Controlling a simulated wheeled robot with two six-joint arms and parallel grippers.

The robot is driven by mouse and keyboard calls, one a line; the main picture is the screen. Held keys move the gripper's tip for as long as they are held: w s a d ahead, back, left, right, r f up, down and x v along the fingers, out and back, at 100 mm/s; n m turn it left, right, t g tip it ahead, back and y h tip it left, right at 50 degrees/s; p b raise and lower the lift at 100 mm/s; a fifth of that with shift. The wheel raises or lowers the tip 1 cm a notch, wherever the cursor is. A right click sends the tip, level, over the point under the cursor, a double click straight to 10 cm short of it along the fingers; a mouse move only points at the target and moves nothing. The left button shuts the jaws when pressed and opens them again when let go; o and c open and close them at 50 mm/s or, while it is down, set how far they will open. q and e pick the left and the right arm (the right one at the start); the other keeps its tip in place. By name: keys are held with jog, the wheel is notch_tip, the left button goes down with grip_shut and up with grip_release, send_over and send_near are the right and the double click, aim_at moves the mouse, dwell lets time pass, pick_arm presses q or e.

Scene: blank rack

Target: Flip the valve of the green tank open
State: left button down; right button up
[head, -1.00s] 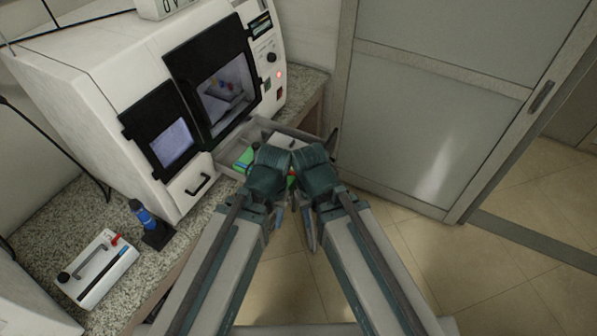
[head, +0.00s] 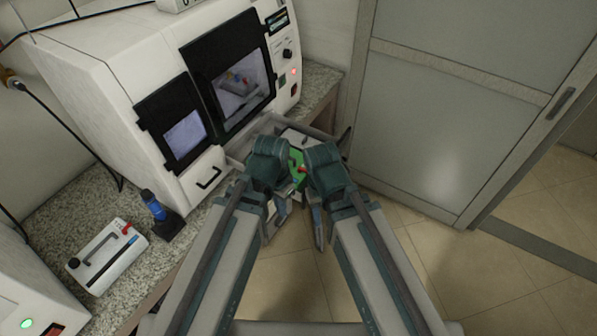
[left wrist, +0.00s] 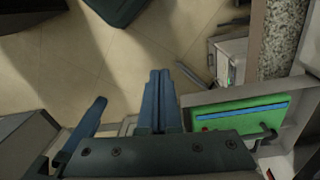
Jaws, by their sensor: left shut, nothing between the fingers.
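A green tank (head: 298,178) shows in a narrow gap between my two arms in the head view, with a small red part near its top. In the left wrist view, the green tank (left wrist: 270,108) lies at the right, with a blue stripe and a dark bar along its face. I cannot tell whether its valve is open. My left gripper (left wrist: 160,80) is shut and empty, beside the green tank and apart from it. In the head view the left gripper (head: 276,222) points down. My right gripper (head: 318,230) hangs close by on the right, its jaws unclear.
An open drawer or tray (head: 240,147) sticks out below the white machine (head: 100,85). A white tank (head: 106,262) with a red knob and a blue bottle-like item (head: 153,205) stand on the speckled counter (head: 55,203). The floor (head: 400,270) at right is clear.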

pick_arm(q)
jog(key=w+a+r+m+t+h, duration=0.1)
jog(key=w+a+m+h, duration=0.1)
jog(key=w+m, duration=0.3)
jog(key=w+a+r+m+t+h+b, duration=0.1)
jog(key=w+m+h, duration=0.3)
jog(key=m, duration=0.6)
jog(key=shift+w+a+r+t, duration=0.35)
jog(key=shift+w+r+t, duration=0.2)
jog(key=shift+w, duration=0.4)
jog(key=b, duration=0.9)
send_near(298, 179)
jog(key=d+f, duration=0.1)
jog(key=f, duration=0.1)
jog(key=s+d+f, duration=0.1)
jog(key=d+f, duration=0.1)
jog(key=shift+s+d+f, duration=0.1)
jog(key=shift+d+f, duration=0.05)
jog(key=shift+f, duration=0.25)
jog(key=shift+w+d+r+p, duration=0.1)
jog(key=shift+w+d+p, duration=0.15)
jog(key=shift+w, duration=0.3)
jog(key=shift+w+d+r+p, duration=0.15)
jog(key=shift+w+d, duration=0.2)
jog(key=shift+w, duration=0.2)
jog(key=shift+w+d, duration=0.4)
jog(key=shift+w, duration=0.2)
